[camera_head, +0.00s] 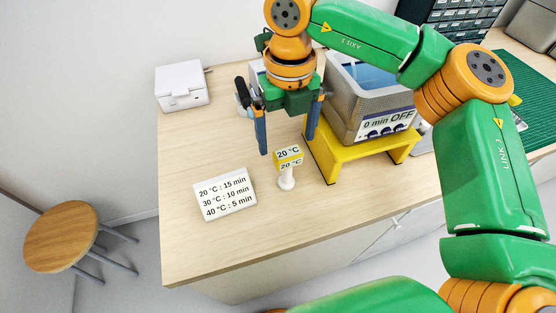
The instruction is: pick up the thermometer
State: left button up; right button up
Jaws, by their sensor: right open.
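The thermometer (287,177) stands upright on the wooden bench, a white stem and base under a yellow-edged head that reads 20 °C. My right gripper (288,145) is open above it, fingers pointing down, one blue finger to the left of the head and one to the right. The fingertips look a little higher than the head or level with its top; I cannot tell the exact depth. Nothing is between the fingers that I can see as held. My left gripper is not in view.
A white card with times (225,194) stands left of the thermometer. A yellow stand (324,158) holding a grey water bath (372,103) marked OFF is close on the right. A white box (182,85) sits at the back left. The bench's front left is clear.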

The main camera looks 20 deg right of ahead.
aim_at(287, 166)
jog(key=shift+s+f, duration=0.35)
jog(key=shift+f, duration=0.1)
jog(key=shift+s+f, duration=0.1)
jog(key=shift+s, duration=0.25)
notch_tip(287, 166, down, 6)
jog(key=shift+r+p, duration=0.1)
jog(key=shift+p, duration=1.1)
jog(key=shift+f, duration=0.35)
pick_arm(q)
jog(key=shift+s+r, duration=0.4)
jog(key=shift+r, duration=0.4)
pick_arm(e)
jog(key=shift+r, duration=0.1)
jog(key=c, duration=1.5)
